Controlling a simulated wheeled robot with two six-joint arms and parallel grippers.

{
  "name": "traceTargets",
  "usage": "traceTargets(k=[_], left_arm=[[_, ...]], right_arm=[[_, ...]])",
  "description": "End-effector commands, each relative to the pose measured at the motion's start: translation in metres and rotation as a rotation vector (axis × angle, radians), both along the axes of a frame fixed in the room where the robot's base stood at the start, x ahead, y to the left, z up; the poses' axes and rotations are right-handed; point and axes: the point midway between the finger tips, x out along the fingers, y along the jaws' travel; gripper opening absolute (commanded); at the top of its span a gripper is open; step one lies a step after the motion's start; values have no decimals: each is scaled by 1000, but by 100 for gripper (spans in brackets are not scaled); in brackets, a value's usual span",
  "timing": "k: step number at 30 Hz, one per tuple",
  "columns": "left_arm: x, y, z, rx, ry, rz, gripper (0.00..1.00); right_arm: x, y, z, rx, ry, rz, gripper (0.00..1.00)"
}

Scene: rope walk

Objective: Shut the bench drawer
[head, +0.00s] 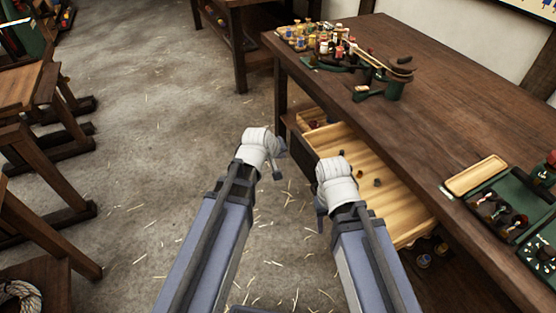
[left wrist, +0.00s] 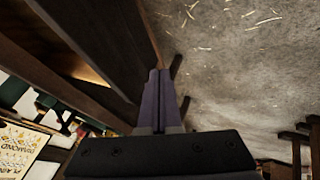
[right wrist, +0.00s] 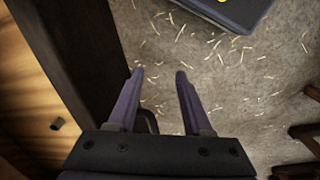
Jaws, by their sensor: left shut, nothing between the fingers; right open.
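The bench drawer (head: 395,200) stands pulled out from under the dark wooden bench (head: 400,55). Its light wood inside holds a few small dark items. Its dark front is partly hidden behind my arms in the head view and shows as a dark board in the right wrist view (right wrist: 75,60). My left gripper (head: 279,170) is shut and empty, near the far end of the drawer front; its closed fingers show in the left wrist view (left wrist: 158,75). My right gripper (head: 320,207) is open and empty beside the drawer front, its fingers (right wrist: 159,74) apart over the floor. Contact cannot be told.
On the bench are a group of small bottles (head: 325,40), a green device (head: 385,82), a light wooden tray (head: 477,176) and a green tray (head: 480,200). Wooden stools or trestles (head: 40,150) stand at the left. The straw-strewn floor (head: 160,120) between is clear.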

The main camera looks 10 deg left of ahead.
Motion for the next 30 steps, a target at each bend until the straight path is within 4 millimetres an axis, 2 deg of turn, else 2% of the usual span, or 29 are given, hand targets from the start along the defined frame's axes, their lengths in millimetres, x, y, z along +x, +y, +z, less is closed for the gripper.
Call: traceTargets(k=[1, 6, 8, 15, 30], left_arm=[[8, -2, -15, 1, 0, -1, 0], [23, -6, -35, 1, 0, -1, 0], [29, -15, -28, 0, 0, -4, 0], [42, -34, -27, 0, 0, -2, 0], [44, -39, -27, 1, 0, -1, 0]], right_arm=[[0, 0, -15, 0, 0, 0, 50], [0, 0, -35, 0, 0, 0, 50], [0, 0, -28, 0, 0, 0, 50], [0, 0, -27, 0, 0, 0, 50], [0, 0, -27, 0, 0, 0, 50]])
